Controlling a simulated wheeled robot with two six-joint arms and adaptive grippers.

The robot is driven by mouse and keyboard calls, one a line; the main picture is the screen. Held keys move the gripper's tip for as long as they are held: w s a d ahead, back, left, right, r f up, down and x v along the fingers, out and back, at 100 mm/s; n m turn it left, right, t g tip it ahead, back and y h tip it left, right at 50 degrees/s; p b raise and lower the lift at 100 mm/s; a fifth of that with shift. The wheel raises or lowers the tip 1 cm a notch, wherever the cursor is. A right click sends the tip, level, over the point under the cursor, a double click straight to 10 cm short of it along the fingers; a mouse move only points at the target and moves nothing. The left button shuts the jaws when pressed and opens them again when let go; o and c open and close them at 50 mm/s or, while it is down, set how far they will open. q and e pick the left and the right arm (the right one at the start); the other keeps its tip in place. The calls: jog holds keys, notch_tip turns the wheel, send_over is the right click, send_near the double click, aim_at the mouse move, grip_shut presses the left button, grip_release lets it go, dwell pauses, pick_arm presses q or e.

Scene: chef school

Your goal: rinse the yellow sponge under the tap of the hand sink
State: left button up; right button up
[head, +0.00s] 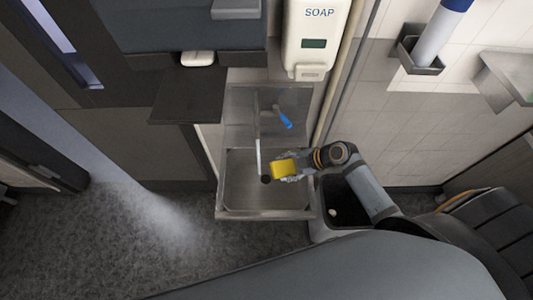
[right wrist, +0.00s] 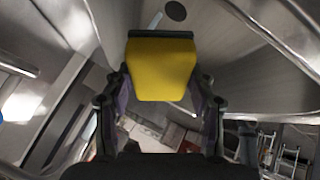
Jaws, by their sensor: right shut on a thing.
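The hand sink (head: 235,195) is a steel basin below the soap dispenser. A thin pale vertical line, the tap's spout (head: 256,130) or water from it, runs down over the basin; I cannot tell if water flows. A blue lever (head: 283,118) sits to its right. My right gripper (head: 289,170) is shut on the yellow sponge (head: 282,167), over the basin, just right of the line and the dark drain (head: 265,179). In the right wrist view the sponge (right wrist: 160,70) sits between both fingers (right wrist: 160,88). My left gripper is out of view.
A soap dispenser (head: 313,40) hangs on the wall above the sink. An open dark bin (head: 342,203) stands right of the sink, under my right arm. A dark shelf (head: 187,95) juts out at the left. The floor in front left is clear.

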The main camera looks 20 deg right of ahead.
jog(key=s+d+r+p, duration=0.2)
jog(key=s+r+p, duration=0.2)
jog(key=shift+s+d+p, duration=0.15)
jog(key=shift+s+p, duration=0.1)
jog(key=shift+p, duration=0.1)
dwell(0.9)
